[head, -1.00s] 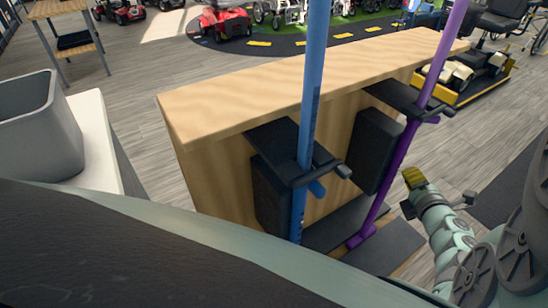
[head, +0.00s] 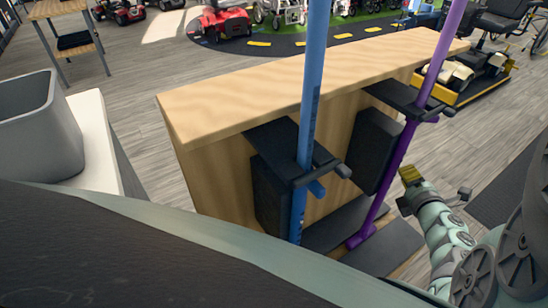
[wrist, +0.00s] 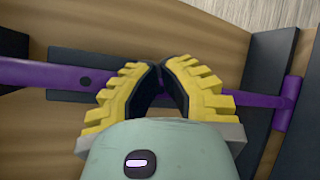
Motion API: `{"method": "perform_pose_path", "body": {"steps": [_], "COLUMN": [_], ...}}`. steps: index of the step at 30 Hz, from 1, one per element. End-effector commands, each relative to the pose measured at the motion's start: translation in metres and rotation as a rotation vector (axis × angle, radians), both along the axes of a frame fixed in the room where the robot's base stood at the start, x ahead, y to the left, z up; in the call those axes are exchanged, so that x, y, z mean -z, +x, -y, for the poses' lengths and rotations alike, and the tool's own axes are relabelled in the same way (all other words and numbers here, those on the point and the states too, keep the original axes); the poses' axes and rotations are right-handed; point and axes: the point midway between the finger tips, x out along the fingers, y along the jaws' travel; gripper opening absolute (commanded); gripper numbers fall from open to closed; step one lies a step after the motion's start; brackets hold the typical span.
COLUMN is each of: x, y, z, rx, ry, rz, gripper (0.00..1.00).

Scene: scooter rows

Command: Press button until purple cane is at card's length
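The purple cane (head: 403,146) leans upright in a dark holder at the right end of the wooden stand, its lower end on a dark base plate. In the wrist view the purple cane (wrist: 45,75) runs across behind my gripper (wrist: 161,66). A small dark round spot (wrist: 86,82) shows on its shaft, left of the fingers; I cannot tell if it is the button. My gripper (head: 408,172) is just right of the cane in the head view, apart from it. I see no readable card.
The wooden stand (head: 250,95) also holds a blue cane (head: 309,95) at its left. A grey bin (head: 40,120) on a white surface stands at far left. Grey floor is open right of the stand.

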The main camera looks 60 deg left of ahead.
Motion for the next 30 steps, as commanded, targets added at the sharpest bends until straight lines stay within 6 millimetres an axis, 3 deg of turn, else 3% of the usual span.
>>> {"method": "perform_pose_path", "body": {"steps": [21,30], "x": [-0.001,-0.001], "y": [-0.001,0.0], "z": [-0.005,0.008], "rx": [-0.008,-0.002], "ry": [0.003,0.001], "rz": [0.002,0.002], "gripper": [0.0,0.0]}}
